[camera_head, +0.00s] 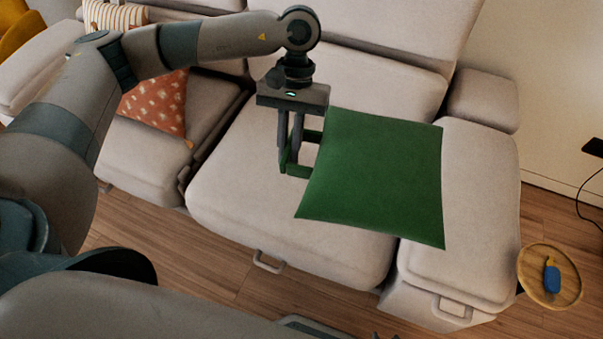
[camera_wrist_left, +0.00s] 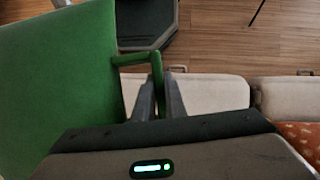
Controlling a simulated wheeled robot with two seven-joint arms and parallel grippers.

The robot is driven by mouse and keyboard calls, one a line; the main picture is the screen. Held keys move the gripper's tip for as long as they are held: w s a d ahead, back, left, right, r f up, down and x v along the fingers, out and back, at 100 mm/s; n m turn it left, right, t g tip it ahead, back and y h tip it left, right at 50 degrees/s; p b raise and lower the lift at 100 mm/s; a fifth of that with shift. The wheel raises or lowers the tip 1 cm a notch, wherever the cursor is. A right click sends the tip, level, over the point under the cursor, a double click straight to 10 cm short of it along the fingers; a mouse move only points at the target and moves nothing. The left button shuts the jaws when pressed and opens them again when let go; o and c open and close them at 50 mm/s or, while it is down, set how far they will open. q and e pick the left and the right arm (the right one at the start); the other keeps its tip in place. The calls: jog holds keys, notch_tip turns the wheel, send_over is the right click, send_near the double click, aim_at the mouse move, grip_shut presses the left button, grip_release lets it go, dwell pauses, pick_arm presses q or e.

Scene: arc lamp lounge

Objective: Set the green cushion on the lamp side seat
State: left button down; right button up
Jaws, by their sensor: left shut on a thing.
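The green cushion (camera_head: 378,178) is a flat square with a green loop handle on its left side. It spans the middle seat (camera_head: 235,150) and the right section (camera_head: 478,200) of the pale sofa; I cannot tell whether it touches them. My left gripper (camera_head: 290,158) is shut on the handle, beside the cushion. In the left wrist view the cushion (camera_wrist_left: 55,80) fills the left side, with the handle between the gripper's fingers (camera_wrist_left: 158,100). No lamp shows, so I cannot tell which seat is on its side. My right gripper is not in view.
An orange patterned cushion (camera_head: 158,100) rests on the left seat, with a striped cushion (camera_head: 112,18) behind it. A small round wooden table (camera_head: 536,285) at the lower right holds a blue object (camera_head: 552,276). Wooden floor (camera_head: 220,258) shows in front of the sofa.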

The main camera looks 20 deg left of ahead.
pick_arm(q)
jog(key=w+d+f+n+t+h+b, duration=0.1)
jog(key=w+d+f+n+b, duration=0.1)
jog(key=f+n, duration=0.3)
jog(key=w+d+f+n+t+h+b, duration=0.1)
jog(key=f+n, duration=0.4)
jog(key=f, duration=0.7)
jog(key=w+d+f+n+t+h+b, duration=0.2)
jog(key=w+d+f+n+b, duration=0.2)
jog(key=f, duration=0.5)
jog(key=shift+w+d+f+n+b, duration=0.15)
jog(key=shift+w+d+n+b, duration=0.2)
jog(key=shift+d+n+b, duration=0.5)
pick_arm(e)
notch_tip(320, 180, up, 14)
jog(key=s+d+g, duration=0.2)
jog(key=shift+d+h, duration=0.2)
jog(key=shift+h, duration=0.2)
pick_arm(q)
jog(key=shift+a+n, duration=0.2)
jog(key=shift+n, duration=0.05)
